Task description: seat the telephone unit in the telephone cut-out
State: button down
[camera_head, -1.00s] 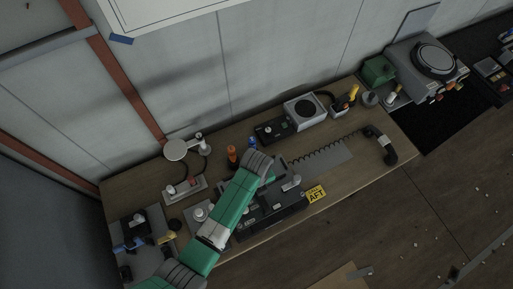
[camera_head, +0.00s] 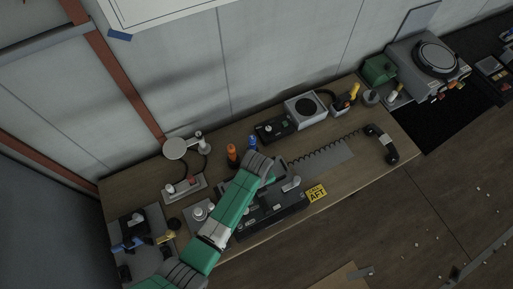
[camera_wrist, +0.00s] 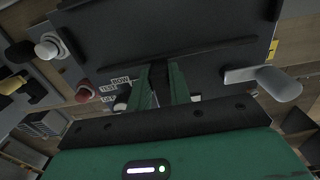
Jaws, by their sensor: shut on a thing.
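The telephone unit appears to be the broad dark unit (camera_head: 268,216) under my arm, at the bench front. A coiled black cord (camera_head: 318,152) runs right from beside it to a black handset (camera_head: 381,145). In the wrist view its dark face (camera_wrist: 150,28) fills the top, with a grey lever (camera_wrist: 280,83) at the right. My gripper (camera_wrist: 163,80) is shut on a dark bar on this face. In the head view my arm hides the fingers and part of the unit. I cannot make out the cut-out, nor whether the unit touches the bench.
An orange bottle (camera_head: 232,155) and blue item (camera_head: 252,142) stand just behind my arm. A small grey panel with knobs (camera_head: 184,189) lies left. A grey speaker box (camera_head: 305,110) stands behind. A yellow AFT label (camera_head: 316,193) is at the front.

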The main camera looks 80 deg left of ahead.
dwell(0.5)
jog(key=shift+f+b, duration=1)
jog(key=shift+f, duration=0.5)
jog(key=shift+f, duration=0.1)
jog(key=shift+f+b, duration=0.35)
jog(key=shift+f, duration=0.2)
jog(key=shift+f+b, duration=0.85)
jog(key=shift+f, duration=0.3)
dwell(0.4)
jog(key=c, duration=1.2)
grip_release()
jog(key=shift+w+a, duration=0.1)
